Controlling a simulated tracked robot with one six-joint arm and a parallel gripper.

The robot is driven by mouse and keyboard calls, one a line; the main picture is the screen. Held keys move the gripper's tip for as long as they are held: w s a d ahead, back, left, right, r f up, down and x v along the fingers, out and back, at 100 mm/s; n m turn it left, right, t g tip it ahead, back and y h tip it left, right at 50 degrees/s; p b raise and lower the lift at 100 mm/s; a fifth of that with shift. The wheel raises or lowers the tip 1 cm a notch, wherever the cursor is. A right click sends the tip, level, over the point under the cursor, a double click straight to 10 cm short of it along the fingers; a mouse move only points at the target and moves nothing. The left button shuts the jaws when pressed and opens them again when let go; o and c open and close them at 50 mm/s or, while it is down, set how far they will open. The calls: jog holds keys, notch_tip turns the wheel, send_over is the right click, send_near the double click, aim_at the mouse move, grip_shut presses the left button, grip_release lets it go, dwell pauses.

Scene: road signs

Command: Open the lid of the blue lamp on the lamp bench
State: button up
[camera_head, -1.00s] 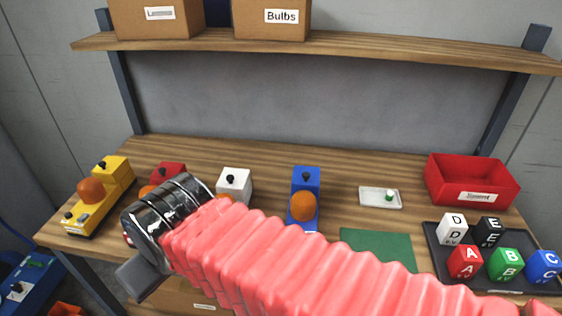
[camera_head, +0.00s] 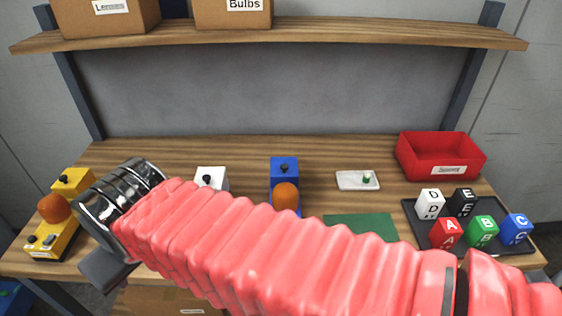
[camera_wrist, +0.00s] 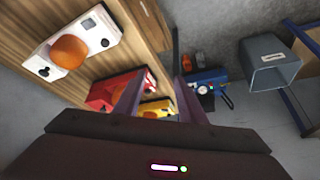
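The blue lamp (camera_head: 284,168) stands on the wooden lamp bench (camera_head: 240,150), near the middle in the head view. It has a black knob on top at the back and an orange dome in front. My arm's sleeve hides its lower front, and no raised lid shows. My gripper (camera_head: 105,268) is left of the blue lamp, near the bench's front edge, well apart from it. In the wrist view my gripper's (camera_wrist: 161,88) two fingers are spread with nothing between them. They point past the red lamp (camera_wrist: 112,88) and the yellow lamp (camera_wrist: 158,108). The blue lamp is not in the wrist view.
A white lamp (camera_head: 211,177) and the yellow lamp (camera_head: 60,212) stand left of the blue one. At right are a small white tray (camera_head: 346,181), a green mat (camera_head: 360,226), a red bin (camera_head: 440,155) and lettered cubes on a dark tray (camera_head: 414,213). A shelf (camera_head: 330,33) hangs above.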

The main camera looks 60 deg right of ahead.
aim_at(285, 166)
jog(key=s+d+r+m+g+h, duration=0.1)
jog(key=d+m, duration=0.5)
jog(key=d, duration=0.6)
jog(key=s+d+r+m+g+h, duration=0.1)
jog(key=s+d+r+m+g, duration=0.2)
jog(key=d+m, duration=0.4)
jog(key=s+d+r+m+g+h, duration=0.2)
jog(key=d+m, duration=0.5)
jog(key=d, duration=1)
jog(key=shift+d+r+g, duration=0.3)
jog(key=shift+d+r, duration=0.1)
jog(key=shift+r, duration=0.3)
jog(key=shift+s+f, duration=0.1)
jog(key=x, duration=1.3)
jog(key=shift+s+d+f, duration=0.1)
jog(key=shift+d+f, duration=0.05)
jog(key=shift+f, duration=0.1)
jog(key=shift+c, duration=0.2)
grip_shut()
